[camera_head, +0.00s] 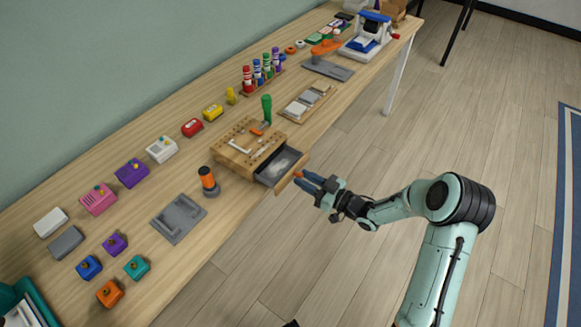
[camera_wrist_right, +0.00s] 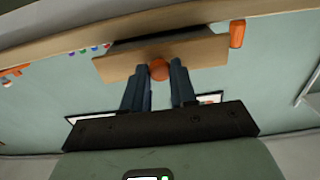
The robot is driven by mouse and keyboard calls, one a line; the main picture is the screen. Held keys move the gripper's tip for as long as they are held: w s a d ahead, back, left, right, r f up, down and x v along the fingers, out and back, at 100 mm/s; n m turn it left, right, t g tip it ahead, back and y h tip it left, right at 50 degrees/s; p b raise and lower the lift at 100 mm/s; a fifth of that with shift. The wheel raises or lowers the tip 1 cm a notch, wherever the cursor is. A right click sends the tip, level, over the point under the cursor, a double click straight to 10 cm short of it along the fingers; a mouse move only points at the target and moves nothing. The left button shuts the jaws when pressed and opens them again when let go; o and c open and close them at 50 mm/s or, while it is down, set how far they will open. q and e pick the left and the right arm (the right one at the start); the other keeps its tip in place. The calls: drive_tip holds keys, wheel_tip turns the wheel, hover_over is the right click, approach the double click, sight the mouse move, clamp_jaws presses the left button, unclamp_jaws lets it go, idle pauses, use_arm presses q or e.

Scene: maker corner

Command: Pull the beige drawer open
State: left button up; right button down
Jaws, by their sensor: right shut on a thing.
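The beige drawer has a light wooden front (camera_head: 283,184) and a dark grey inside. It stands pulled out of a wooden block (camera_head: 232,151) with holes in its top, so its inside shows. My right gripper (camera_head: 304,179) is at the drawer front, its dark fingers shut on the small orange round knob (camera_head: 298,174). In the right wrist view the drawer front (camera_wrist_right: 203,53) shows beyond the fingers, with the knob (camera_wrist_right: 159,69) between the fingertips (camera_wrist_right: 158,76). My left gripper is not in view.
The block sits near the front edge of a long wooden bench (camera_head: 150,262). An orange-and-black cylinder (camera_head: 208,180) and a grey fixture (camera_head: 179,219) stand to its left. A tray of plates (camera_head: 308,101) lies to its right. The floor before the drawer is clear.

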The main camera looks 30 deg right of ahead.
drive_tip(key=v, duration=0.4)
drive_tip(key=c, duration=0.9)
unclamp_jaws()
drive_tip(key=p+v, duration=0.1)
drive_tip(key=v, duration=1.2)
drive_tip(key=shift+s, duration=0.25)
drive_tip(key=shift+d, duration=0.1)
